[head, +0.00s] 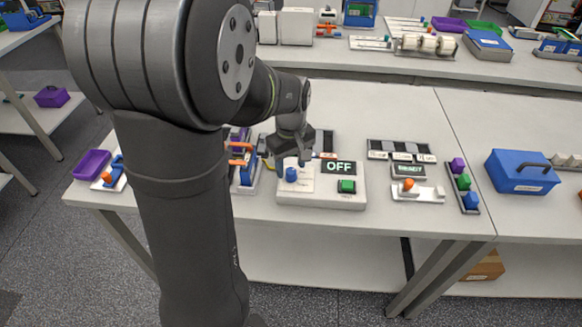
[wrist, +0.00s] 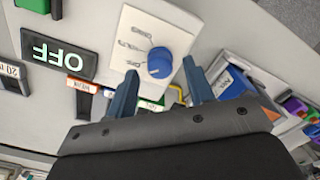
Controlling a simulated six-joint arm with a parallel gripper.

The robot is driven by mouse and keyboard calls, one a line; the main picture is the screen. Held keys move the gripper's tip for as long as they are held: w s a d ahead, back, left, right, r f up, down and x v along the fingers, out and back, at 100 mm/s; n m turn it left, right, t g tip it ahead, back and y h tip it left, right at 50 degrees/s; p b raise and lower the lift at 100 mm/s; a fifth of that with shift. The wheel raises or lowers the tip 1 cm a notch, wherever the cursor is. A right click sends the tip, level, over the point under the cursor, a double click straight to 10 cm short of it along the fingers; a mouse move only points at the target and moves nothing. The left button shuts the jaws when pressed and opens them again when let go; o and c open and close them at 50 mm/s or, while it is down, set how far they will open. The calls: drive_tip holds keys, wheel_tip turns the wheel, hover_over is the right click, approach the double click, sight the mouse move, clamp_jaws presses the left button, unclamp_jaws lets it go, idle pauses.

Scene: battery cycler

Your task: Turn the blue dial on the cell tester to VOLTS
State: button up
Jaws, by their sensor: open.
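The cell tester (head: 322,200) is a white box on the bench, with a dark display (head: 338,167) reading OFF and a green button (head: 347,186). Its blue dial (head: 291,174) stands on a pale marked panel at the tester's left. In the wrist view the blue dial (wrist: 159,62) sits on the white panel (wrist: 150,25) just beyond my fingertips, and the display (wrist: 58,54) shows OFF upside down. The panel's small labels are too small to read. My gripper (wrist: 157,80) is open, its two blue-grey fingers apart and empty. In the head view my gripper (head: 293,158) is above the dial.
Left of the tester are a purple tray (head: 91,164) and racks with orange and blue parts. At right are a device with an orange knob (head: 408,185), a strip of coloured blocks (head: 464,186) and a blue toolbox (head: 522,174). The bench's front edge is bare.

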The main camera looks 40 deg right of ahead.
drive_tip(key=shift+f, duration=0.85)
drive_tip(key=c, duration=1)
drive_tip(key=shift+m, duration=0.4)
drive_tip(key=m, duration=0.3)
drive_tip(key=shift+m, duration=2)
